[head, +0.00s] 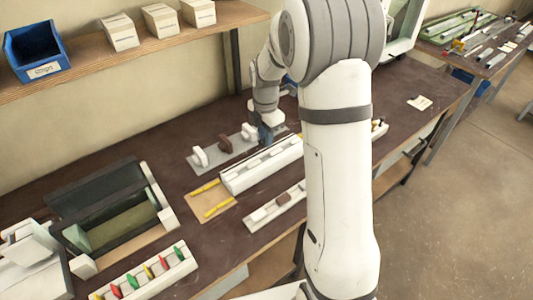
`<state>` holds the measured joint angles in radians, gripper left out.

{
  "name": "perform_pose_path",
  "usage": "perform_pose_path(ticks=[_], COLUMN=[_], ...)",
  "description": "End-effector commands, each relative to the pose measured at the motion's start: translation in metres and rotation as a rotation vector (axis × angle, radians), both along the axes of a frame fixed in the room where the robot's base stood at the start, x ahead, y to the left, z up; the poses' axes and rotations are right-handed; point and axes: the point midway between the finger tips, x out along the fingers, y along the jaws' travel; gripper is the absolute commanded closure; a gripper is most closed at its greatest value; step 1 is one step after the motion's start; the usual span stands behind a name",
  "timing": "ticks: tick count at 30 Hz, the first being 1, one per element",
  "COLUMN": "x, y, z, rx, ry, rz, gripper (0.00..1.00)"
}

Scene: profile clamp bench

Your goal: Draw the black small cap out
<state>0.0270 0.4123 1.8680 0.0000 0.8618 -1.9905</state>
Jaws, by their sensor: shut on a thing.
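My gripper (265,134) points down at the right part of a grey plate (208,163), behind a long white profile block (262,167). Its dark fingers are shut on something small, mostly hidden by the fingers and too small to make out. I cannot pick out the black small cap for certain.
In front lie yellow sticks (218,208) and a white rail with a brown piece (284,200). A dark open case (95,190) and a rack of coloured clips (148,272) are at left. A shelf with a blue bin (33,50) hangs behind. My arm hides the bench's right part.

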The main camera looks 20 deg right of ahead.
Motion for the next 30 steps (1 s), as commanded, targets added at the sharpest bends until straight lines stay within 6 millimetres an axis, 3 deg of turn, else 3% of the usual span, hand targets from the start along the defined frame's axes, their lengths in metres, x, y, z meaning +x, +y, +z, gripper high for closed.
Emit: perform_pose_path(ticks=[15, 30], x=[0.0, 0.0], y=[0.001, 0.001], z=[0.032, 0.032], rx=[0.0, 0.0], ry=[-0.001, 0.0], rz=[0.001, 0.001], gripper=[1.0, 1.0])
